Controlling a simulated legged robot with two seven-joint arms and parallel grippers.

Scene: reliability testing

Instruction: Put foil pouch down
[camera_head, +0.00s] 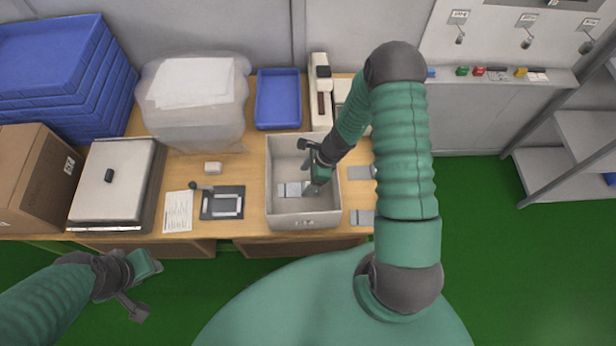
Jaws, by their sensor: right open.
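Flat silvery foil pouches (289,190) lie on the floor of a grey open bin (304,222) on the wooden table. My right gripper (317,186) is open and reaches down into the bin, beside the pouches at its right. Its fingertips are small and partly hidden, so I cannot tell whether they touch a pouch. More flat silvery pieces that look like pouches lie right of the bin, one farther back (359,172) and one near the front edge (362,217).
A blue tray (278,98) and a white device (320,90) stand behind the bin. Left of it are a dark framed plate (222,203), a paper sheet (178,211), a lidded box (112,180) and a cardboard box (35,175). Blue crates (60,70) are stacked at the far left.

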